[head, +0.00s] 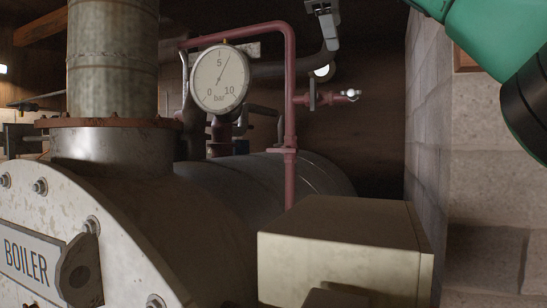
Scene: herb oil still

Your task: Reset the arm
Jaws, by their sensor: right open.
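My right arm (482,40), green with a black joint, crosses the upper right corner and runs out of the frame at the top. My left gripper is not in view.
A boiler (120,245) with a tall flue (112,60) fills the left. A red pipe (290,110), a beige box (340,238) and a block wall (485,205) stand to the right.

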